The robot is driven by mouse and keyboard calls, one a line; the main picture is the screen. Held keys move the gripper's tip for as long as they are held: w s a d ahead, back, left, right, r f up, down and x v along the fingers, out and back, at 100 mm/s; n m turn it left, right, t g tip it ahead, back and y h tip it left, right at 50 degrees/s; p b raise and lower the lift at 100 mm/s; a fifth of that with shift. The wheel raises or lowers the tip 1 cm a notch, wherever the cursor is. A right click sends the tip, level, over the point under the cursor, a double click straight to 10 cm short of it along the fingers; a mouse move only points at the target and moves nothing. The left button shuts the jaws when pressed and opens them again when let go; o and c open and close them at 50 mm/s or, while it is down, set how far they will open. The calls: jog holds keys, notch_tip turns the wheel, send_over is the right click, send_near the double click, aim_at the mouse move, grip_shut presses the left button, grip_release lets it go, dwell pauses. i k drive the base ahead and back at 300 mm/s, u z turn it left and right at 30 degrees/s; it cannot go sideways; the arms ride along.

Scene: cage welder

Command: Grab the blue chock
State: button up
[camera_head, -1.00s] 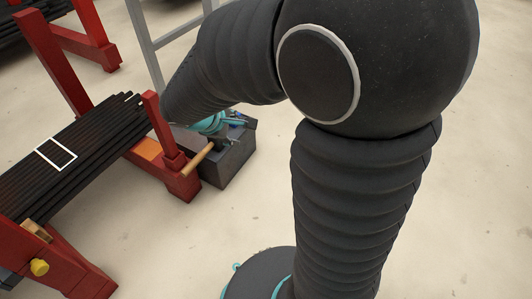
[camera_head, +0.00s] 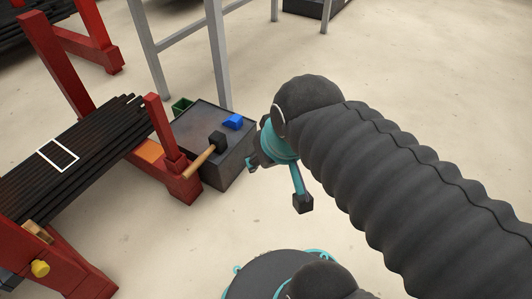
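The blue chock (camera_head: 233,122) lies on top of a dark grey box (camera_head: 230,165), near its back right edge. It is fully in view and nothing holds it. My gripper (camera_head: 254,161) is a small dark shape at the end of my arm, just right of the box in the picture and lower than the chock. It looks apart from the chock. Its fingers are small and partly hidden by my teal wrist, so their opening is unclear.
A hammer (camera_head: 202,161) lies on the box's front with its handle overhanging. A green container (camera_head: 182,105) stands behind it. A red rack (camera_head: 165,140) with black bars (camera_head: 90,150) is to the left. A grey metal frame (camera_head: 215,60) rises behind. Floor right of the box is clear.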

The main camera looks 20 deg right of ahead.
aim_at(235, 121)
jog(key=z, duration=0.05)
jog(key=k, duration=0.65)
jog(key=z, duration=0.4)
jog(key=i, duration=1.2)
jog(key=u, duration=0.45)
